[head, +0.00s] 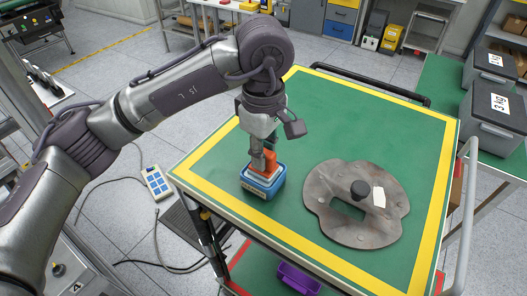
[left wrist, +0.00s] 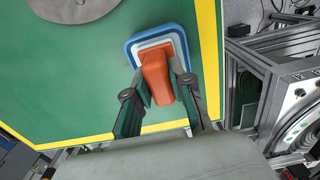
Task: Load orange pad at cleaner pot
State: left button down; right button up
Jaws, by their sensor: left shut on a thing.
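The orange pad (head: 270,162) stands in or on a blue pot (head: 264,186), the likely cleaner pot, near the front left corner of the green table top. My left gripper (head: 263,158) reaches down from above and is shut on the orange pad. In the left wrist view, the orange pad (left wrist: 157,78) lies between the two fingers (left wrist: 160,100), over the blue pot (left wrist: 139,46) with its pale inner rim. How deep the pad sits in the pot is hidden. My right gripper is in neither view.
The green table top (head: 345,115) is clear behind. Yellow tape marks its edges. Grey lidded boxes (head: 490,105) stand far right.

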pick_arm(q)
jog(key=shift+f+b, duration=0.15)
jog(key=shift+b, duration=0.15)
dwell(0.9)
jog(key=shift+r+p, duration=1.6)
jog(key=shift+r, duration=2.05)
jog(key=shift+f, duration=0.15)
